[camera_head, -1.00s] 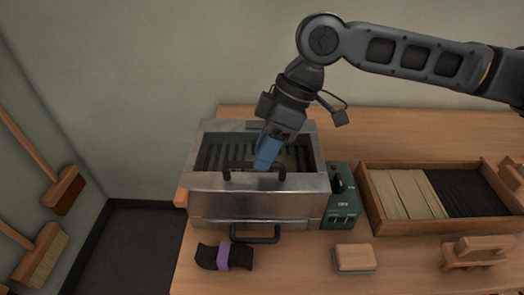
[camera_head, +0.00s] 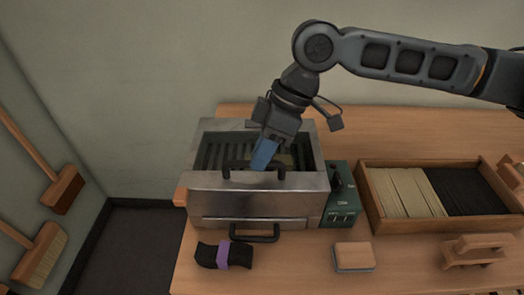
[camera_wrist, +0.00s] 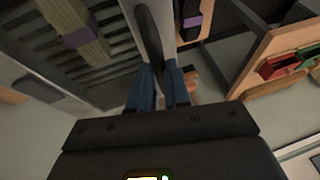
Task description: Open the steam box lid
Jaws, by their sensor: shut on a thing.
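The steam box (camera_head: 208,135) is a grey metal box on the bench. Its lid (camera_head: 258,190) stands raised along the front side, and the slatted inside shows behind it. A dark bar handle (camera_head: 238,165) is on the lid's upper edge. My gripper (camera_head: 264,155), with blue fingers, reaches down from above and is shut on this handle. In the wrist view my blue fingertips (camera_wrist: 158,88) close around the dark handle bar (camera_wrist: 149,35). A pale bundle with a purple band (camera_wrist: 76,38) lies on the slats inside.
A green control box (camera_head: 341,200) adjoins the box's right side. A wooden tray of bristles (camera_head: 372,207) stands farther right. A banded black bundle (camera_head: 210,257), a wood-topped block (camera_head: 353,256) and a wooden stand (camera_head: 478,250) lie along the front. Brushes hang at left.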

